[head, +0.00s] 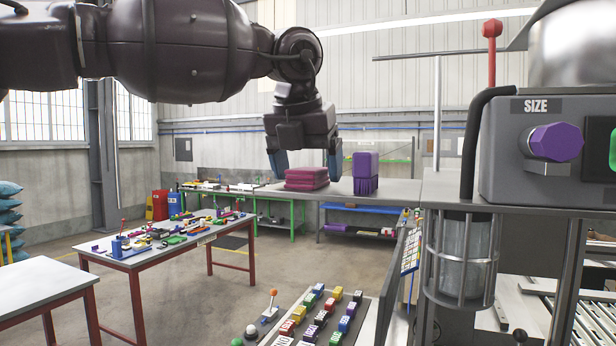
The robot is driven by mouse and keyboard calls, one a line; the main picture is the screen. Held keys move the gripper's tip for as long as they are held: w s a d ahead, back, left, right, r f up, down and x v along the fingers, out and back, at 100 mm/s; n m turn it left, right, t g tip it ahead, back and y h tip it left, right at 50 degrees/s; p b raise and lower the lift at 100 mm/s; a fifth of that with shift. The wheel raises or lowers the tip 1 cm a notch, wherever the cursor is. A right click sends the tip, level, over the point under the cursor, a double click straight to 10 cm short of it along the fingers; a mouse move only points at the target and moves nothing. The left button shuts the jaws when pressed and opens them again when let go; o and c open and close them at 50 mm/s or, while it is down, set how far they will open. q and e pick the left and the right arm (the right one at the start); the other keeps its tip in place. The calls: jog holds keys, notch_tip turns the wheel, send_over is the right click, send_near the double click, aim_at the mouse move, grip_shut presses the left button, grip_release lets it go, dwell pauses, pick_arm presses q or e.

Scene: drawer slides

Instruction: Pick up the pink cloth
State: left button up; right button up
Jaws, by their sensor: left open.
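The pink cloth (306,178) lies as a folded stack on a grey shelf (400,192) in the middle of the head view. My left gripper (305,165) comes down from above and is open, with its blue fingertips on either side of the cloth in the picture. The right finger looks close to the cloth's right side; I cannot tell whether either finger touches it. My right gripper is not in the head view.
A purple brush-like block (365,172) stands on the shelf just right of the cloth. A grey machine (540,150) with a purple knob is at the right. A table with small coloured parts (150,262) and a button panel (318,318) are lower down.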

aim_at(307, 169)
pick_arm(q)
jog(key=c, duration=1)
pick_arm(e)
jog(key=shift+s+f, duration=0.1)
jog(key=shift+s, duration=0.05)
pick_arm(q)
jog(key=shift+r, duration=0.1)
jog(key=shift+r+p, duration=1.1)
jog(key=shift+r, duration=8.8)
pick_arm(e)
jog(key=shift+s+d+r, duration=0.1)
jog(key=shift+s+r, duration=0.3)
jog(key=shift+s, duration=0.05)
